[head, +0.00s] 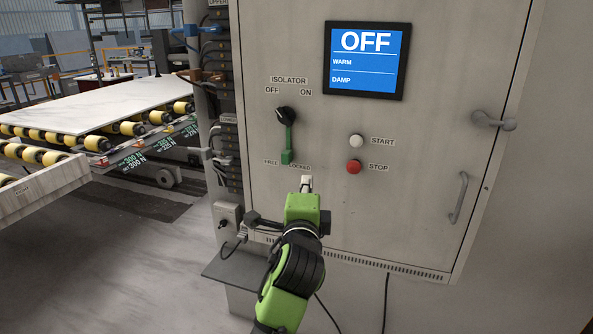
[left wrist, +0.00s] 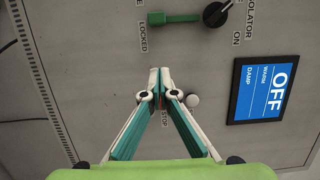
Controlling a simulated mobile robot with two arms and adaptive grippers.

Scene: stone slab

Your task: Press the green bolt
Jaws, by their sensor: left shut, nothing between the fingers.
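The green bolt (head: 288,145) is a slim green bar on the grey cabinet door, running down from the black isolator knob (head: 286,115). Its lower end lies between the words FREE and LOCKED. In the left wrist view the bolt (left wrist: 180,17) lies across the top, apart from my fingers. My left gripper (head: 306,183) is shut and empty, with its tips just below and right of the bolt's lower end. In the left wrist view the gripper (left wrist: 159,73) has its fingertips together. Whether they touch the door is unclear. My right gripper is out of view.
A white START button (head: 356,141) and red STOP button (head: 354,167) are right of the bolt. A screen (head: 367,60) above reads OFF, WARM, DAMP. A door handle (head: 458,198) stands out at right. A stone slab (head: 95,103) lies on rollers at left.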

